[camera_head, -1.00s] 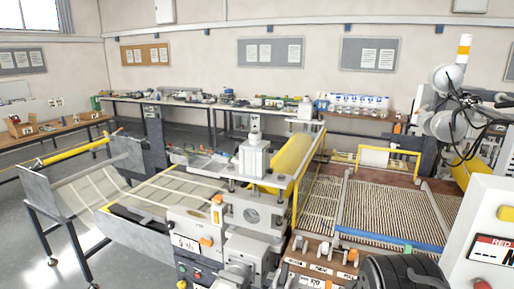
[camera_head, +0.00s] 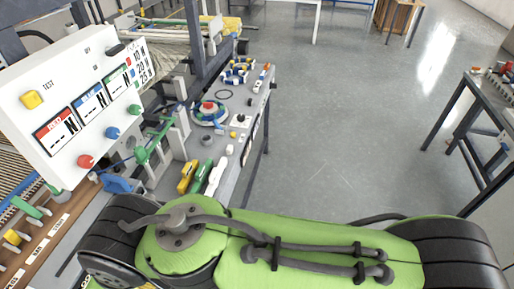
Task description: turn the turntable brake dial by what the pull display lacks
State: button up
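A white panel (camera_head: 75,95) at the left carries three display windows, headed red (camera_head: 57,131), blue (camera_head: 89,103) and green (camera_head: 119,80). Each shows a large N; I cannot make out a number beside it. A colour-keyed list (camera_head: 141,66) at its right edge seems to read 10, 20 and 25 N. A round blue turntable-like disc (camera_head: 199,119) with a red centre lies on the grey bench. A small dark knob on a white plate (camera_head: 240,119) sits right of it; I cannot tell whether this is the brake dial. My gripper is out of view; only my green arm shows in front.
Yellow, green and white handled tools (camera_head: 201,177) lie on the grey bench (camera_head: 229,160) near my arm. Red, blue and green knobs jut from the panel. Open floor (camera_head: 340,130) lies to the right, with a dark-legged table (camera_head: 487,100) at the far right.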

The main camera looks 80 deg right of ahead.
aim_at(241, 118)
jog(key=z, duration=2.45)
